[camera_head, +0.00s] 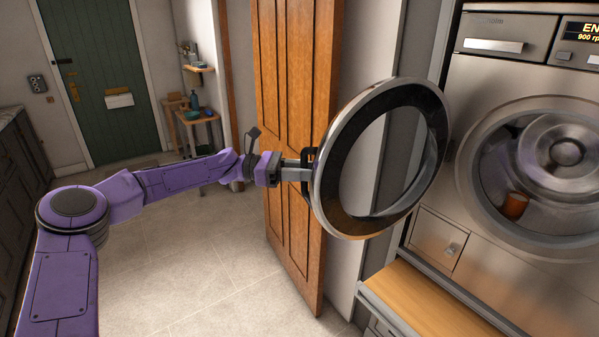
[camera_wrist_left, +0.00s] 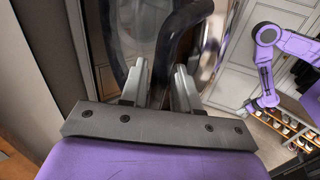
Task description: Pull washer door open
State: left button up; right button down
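The washer door (camera_head: 333,205) is a round metal ring with a dark inner rim and glass. It stands swung wide open to the left, well apart from the round drum opening (camera_head: 470,190). My left gripper (camera_head: 300,172) is at the dark handle (camera_head: 309,160) on the door's left edge. In the left wrist view, my left gripper's two fingers (camera_wrist_left: 160,88) stand on either side of the dark curved handle (camera_wrist_left: 168,45) and appear shut on it. A purple arm of mine shows at the right of that view; its small end (camera_wrist_left: 264,103) is unclear.
The washer (camera_head: 500,75) holds an orange-brown item (camera_head: 515,205) in its drum. A wooden bench top (camera_head: 425,300) lies below it. An open wooden door (camera_head: 290,130) stands close behind my left gripper and the washer door. Tiled floor (camera_head: 190,270) is clear at lower left.

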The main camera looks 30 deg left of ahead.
pick_arm(q)
jog(key=shift+o, duration=0.2)
jog(key=shift+w+d, duration=0.25)
jog(key=shift+d, duration=0.15)
jog(key=shift+s+a+f, duration=0.1)
jog(key=shift+s+a, duration=0.05)
jog(key=shift+a, duration=0.1)
jog(key=b+v, duration=0.4)
jog(key=v, duration=0.6)
jog(key=shift+a, duration=0.15)
pick_arm(e)
jog(key=f, duration=0.4)
jog(key=shift+w+d, duration=0.1)
jog(key=shift+d, duration=0.1)
pick_arm(q)
jog(key=shift+s, duration=0.1)
